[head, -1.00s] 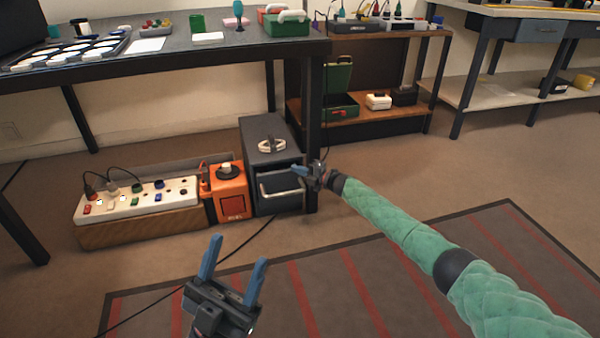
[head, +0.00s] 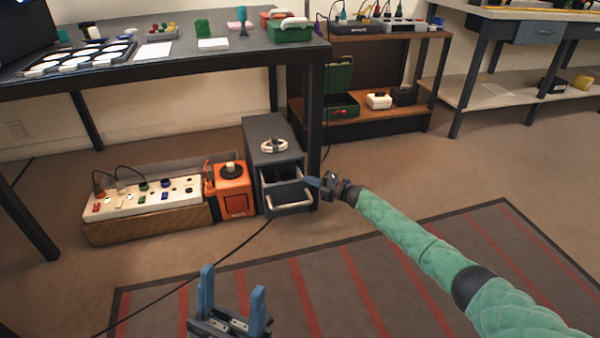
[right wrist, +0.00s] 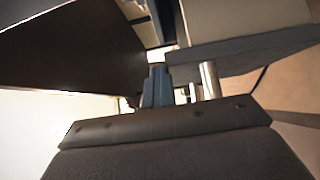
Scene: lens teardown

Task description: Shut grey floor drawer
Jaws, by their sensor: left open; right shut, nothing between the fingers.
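The grey floor drawer unit (head: 273,133) stands on the floor beside a table leg. Its drawer (head: 293,191) is partly out, with a dark interior showing above the front and a pale bar handle on it. My right gripper (head: 314,182) is shut and empty, its tips close to the drawer's right side; I cannot tell whether they touch. In the right wrist view its blue fingers (right wrist: 157,87) are together, left of a pale metallic bar (right wrist: 210,80). My left gripper (head: 232,292) is open and empty, low over the striped mat, away from the drawer.
An orange box (head: 234,190) stands directly left of the drawer unit, then a white socket panel (head: 140,197) on a wooden base. A dark table leg (head: 314,125) rises at its right. A black cable (head: 225,257) crosses the floor. The striped mat (head: 400,270) lies in front.

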